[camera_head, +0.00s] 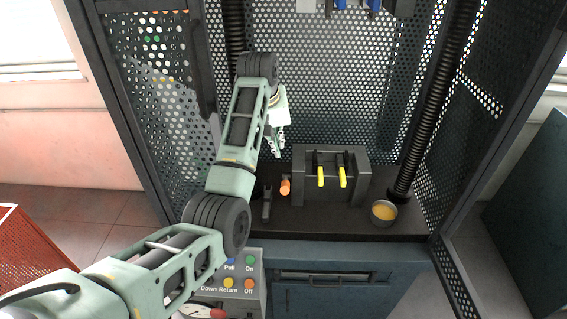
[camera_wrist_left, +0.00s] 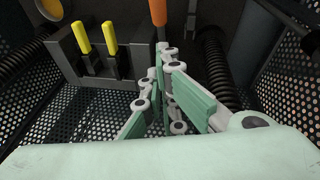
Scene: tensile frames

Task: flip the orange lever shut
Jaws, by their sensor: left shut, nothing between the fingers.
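The orange lever (camera_head: 285,187) shows as a short orange grip low in the cage, just left of a dark grey block in the head view. In the left wrist view the orange lever (camera_wrist_left: 158,12) stands at the top edge, partly cut off. My left gripper (camera_head: 279,150) is above it in the head view, shut and empty. In the left wrist view the closed fingertips of my left gripper (camera_wrist_left: 165,50) are close below the orange grip. I cannot tell if they touch it. My right gripper is not in view.
The dark grey block (camera_head: 304,164) with two yellow handles (camera_head: 342,177) stands right of the lever. Ribbed black columns (camera_head: 434,100) and perforated walls (camera_head: 330,90) enclose the space. A button panel (camera_head: 240,278) sits in front below.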

